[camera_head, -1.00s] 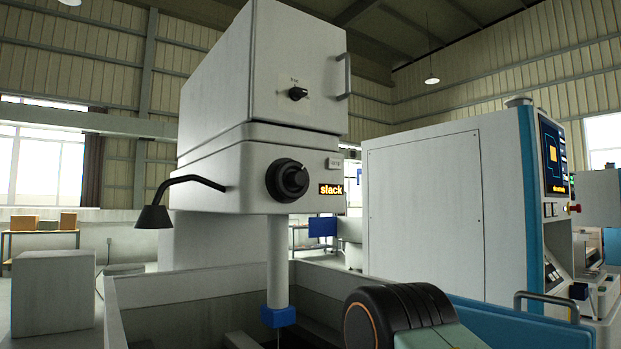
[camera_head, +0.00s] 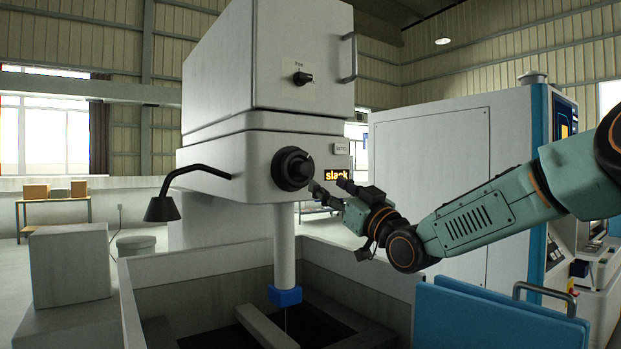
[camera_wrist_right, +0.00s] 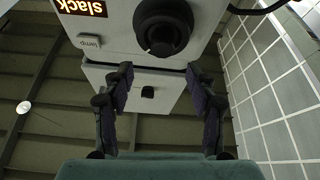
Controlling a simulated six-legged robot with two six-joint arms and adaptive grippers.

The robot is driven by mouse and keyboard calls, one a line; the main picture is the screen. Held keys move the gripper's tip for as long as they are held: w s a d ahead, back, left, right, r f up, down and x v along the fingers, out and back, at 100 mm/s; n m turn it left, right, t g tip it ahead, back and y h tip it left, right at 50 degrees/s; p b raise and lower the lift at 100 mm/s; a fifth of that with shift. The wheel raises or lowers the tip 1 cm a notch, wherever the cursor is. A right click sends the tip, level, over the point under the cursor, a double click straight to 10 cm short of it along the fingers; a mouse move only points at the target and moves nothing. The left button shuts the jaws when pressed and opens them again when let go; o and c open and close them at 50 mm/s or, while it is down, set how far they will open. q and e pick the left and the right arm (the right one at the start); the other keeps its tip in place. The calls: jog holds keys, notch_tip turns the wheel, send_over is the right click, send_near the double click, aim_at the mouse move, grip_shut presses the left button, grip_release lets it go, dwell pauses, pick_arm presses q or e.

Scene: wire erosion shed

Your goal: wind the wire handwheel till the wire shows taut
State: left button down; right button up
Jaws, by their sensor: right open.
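The black wire handwheel (camera_head: 292,169) with its knob is on the front of the white machine head. It also shows at the top of the right wrist view (camera_wrist_right: 163,24). The display (camera_head: 336,175) beside it reads "slack" in orange and is partly covered by a fingertip. It reads the same in the wrist view (camera_wrist_right: 82,8). My right gripper (camera_head: 331,187) is open and empty, its fingers just right of and below the handwheel, with no clear contact. In the wrist view the spread fingers (camera_wrist_right: 159,80) point towards the wheel. A thin wire (camera_head: 286,318) hangs below the blue guide (camera_head: 285,296).
A black lamp (camera_head: 163,207) on a bent arm juts out left of the handwheel. A rotary switch (camera_head: 302,78) and a handle (camera_head: 350,63) are above. The open tank (camera_head: 190,265) lies below, with a blue panel (camera_head: 490,315) at front right.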

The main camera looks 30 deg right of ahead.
aim_at(307, 172)
jog(key=p+x, duration=0.1)
jog(key=x, duration=0.6)
jog(key=shift+a+f+p, duration=0.1)
jog(key=shift+a+p, duration=0.1)
jog(key=shift+p, duration=0.2)
jog(key=shift+w+a, duration=0.1)
jog(key=shift+w, duration=0.45)
jog(key=shift+s, duration=0.15)
jog(key=shift+c, duration=1.2)
jog(key=c, duration=0.9)
